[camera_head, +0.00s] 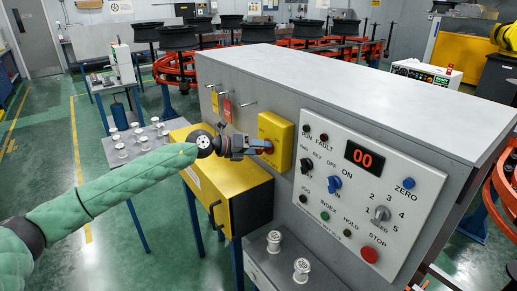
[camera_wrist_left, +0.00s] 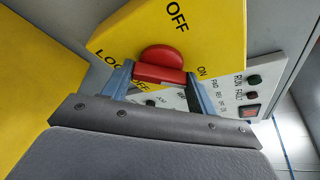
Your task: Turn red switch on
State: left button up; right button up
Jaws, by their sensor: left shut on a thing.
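The red switch (camera_wrist_left: 160,62) is a rotary knob on the face of a yellow box (camera_head: 276,128), which is fixed to the grey cabinet's front. In the left wrist view the yellow plate (camera_wrist_left: 205,28) reads OFF above the knob, ON to its right and a partly covered LOC... to its left. My left gripper (camera_head: 262,147) reaches the box from the left. Its two blue-grey fingers, also in the left wrist view (camera_wrist_left: 160,84), are shut on the knob's sides. Which mark the knob points to is hard to tell. My right gripper is out of view.
The white control panel (camera_head: 335,211) with knobs, buttons and a red 00 display is right of the box. A yellow cabinet (camera_head: 228,177) stands below my left gripper. White spools (camera_head: 301,270) stand on a grey surface in front. Hooks with tags are left of the box.

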pick_arm(q)
jog(key=shift+s+f, duration=0.1)
jog(key=shift+f, duration=0.1)
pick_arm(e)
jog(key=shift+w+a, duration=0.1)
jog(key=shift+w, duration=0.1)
pick_arm(q)
jog(key=o, duration=1)
jog(key=shift+a+r, duration=0.1)
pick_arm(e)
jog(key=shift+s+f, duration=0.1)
pick_arm(q)
jog(key=shift+a, duration=0.15)
jog(key=b+v, duration=0.3)
jog(key=v, duration=0.4)
jog(key=shift+b, duration=0.3)
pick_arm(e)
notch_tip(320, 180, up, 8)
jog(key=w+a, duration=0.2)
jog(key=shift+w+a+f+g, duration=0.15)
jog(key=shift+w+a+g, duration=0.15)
pick_arm(q)
jog(key=shift+s+r, duration=0.1)
